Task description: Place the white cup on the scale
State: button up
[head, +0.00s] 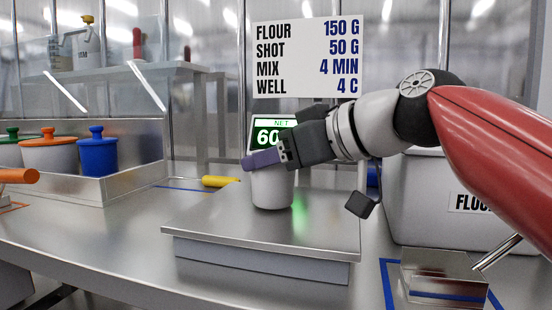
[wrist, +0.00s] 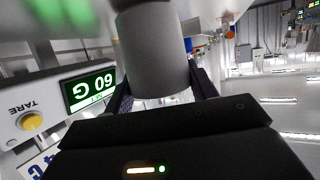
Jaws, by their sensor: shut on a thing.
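The white cup (head: 272,190) is upright at the middle of the scale's steel plate (head: 215,225), and its base appears to rest on the plate. My gripper (head: 264,160) comes in from the right and is shut on the cup near its rim, which the fingers partly hide. In the wrist view the cup (wrist: 152,55) stands between the two fingers (wrist: 165,88). The scale's display (head: 268,134) stands behind the cup, partly hidden by my gripper. In the wrist view the display (wrist: 91,90) shows 60 G upside down.
A steel tray (head: 105,185) with lidded tubs, orange (head: 50,152) and blue (head: 97,155), is at the left. A yellow object (head: 220,181) lies behind the scale. A flour bin (head: 425,210) and a small steel block (head: 440,275) are at the right. A recipe sign (head: 307,57) hangs above.

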jog(key=shift+f, duration=0.1)
jog(key=shift+f, duration=0.15)
jog(key=o, duration=1.1)
jog(key=shift+r, duration=0.4)
jog(key=v, duration=1.2)
jog(key=shift+f+p, duration=0.15)
jog(key=shift+p, duration=0.15)
